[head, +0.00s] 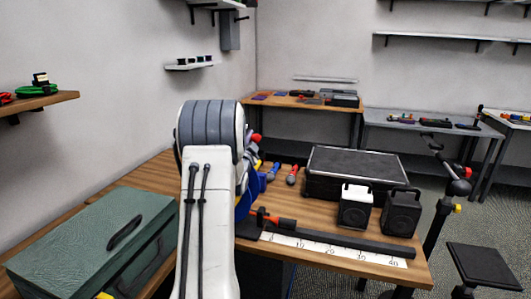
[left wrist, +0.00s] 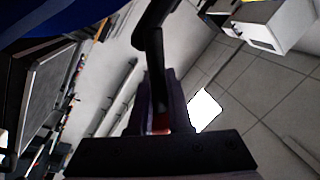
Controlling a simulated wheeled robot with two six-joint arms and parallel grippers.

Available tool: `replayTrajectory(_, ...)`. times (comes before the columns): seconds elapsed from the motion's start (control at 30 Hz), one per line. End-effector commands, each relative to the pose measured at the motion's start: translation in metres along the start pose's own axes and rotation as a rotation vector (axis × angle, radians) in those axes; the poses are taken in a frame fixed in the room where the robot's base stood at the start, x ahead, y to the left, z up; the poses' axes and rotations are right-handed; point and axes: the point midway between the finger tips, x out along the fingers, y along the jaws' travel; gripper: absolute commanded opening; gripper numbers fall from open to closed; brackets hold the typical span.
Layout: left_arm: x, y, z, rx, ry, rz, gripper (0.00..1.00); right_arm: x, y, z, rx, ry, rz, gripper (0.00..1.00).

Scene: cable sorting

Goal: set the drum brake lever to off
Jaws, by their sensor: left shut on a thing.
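A blue drum (head: 246,198) stands on the wooden bench, mostly hidden behind my left arm in the head view. A blue edge (left wrist: 50,18), likely the drum's rim, fills the upper left of the left wrist view. My left gripper (left wrist: 160,88) is shut on a dark bent bar (left wrist: 153,45), seemingly the brake lever, with a bit of red low between the fingers. In the head view the gripper is hidden behind my arm. Whether the lever is at on or off cannot be read. My right gripper is not in view.
A green toolbox (head: 95,235) stands left of my arm. A black case (head: 355,173) and two small speaker-like boxes (head: 356,206) (head: 400,212) stand right. A white ruler strip (head: 330,248) lies along the front edge. Red and blue tools (head: 292,175) lie behind the drum.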

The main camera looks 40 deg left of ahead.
Motion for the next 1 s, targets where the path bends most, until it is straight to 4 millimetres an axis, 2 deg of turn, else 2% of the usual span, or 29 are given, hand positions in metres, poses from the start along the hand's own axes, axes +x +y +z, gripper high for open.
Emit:
replayTrajectory(0.03, 0.000, 0.004, -0.004, 0.034, 0.028, -0.008, 0.00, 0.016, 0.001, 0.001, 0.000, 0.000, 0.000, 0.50)
replayTrajectory(0.3, -0.001, 0.008, -0.006, 0.155, 0.050, -0.009, 0.00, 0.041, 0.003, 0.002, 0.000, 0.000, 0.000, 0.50)
replayTrajectory(0.5, -0.001, 0.009, -0.007, 0.192, 0.057, -0.007, 0.00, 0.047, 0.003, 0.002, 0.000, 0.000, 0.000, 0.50)
replayTrajectory(0.93, -0.001, 0.011, -0.009, 0.199, 0.059, -0.003, 0.00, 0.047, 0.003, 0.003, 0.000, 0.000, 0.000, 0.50)
replayTrajectory(0.97, -0.001, 0.011, -0.009, 0.199, 0.059, -0.003, 0.24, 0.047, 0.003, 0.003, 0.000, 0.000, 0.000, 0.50)
replayTrajectory(1.0, -0.001, 0.011, -0.009, 0.199, 0.059, -0.003, 0.40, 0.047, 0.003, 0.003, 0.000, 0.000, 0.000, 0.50)
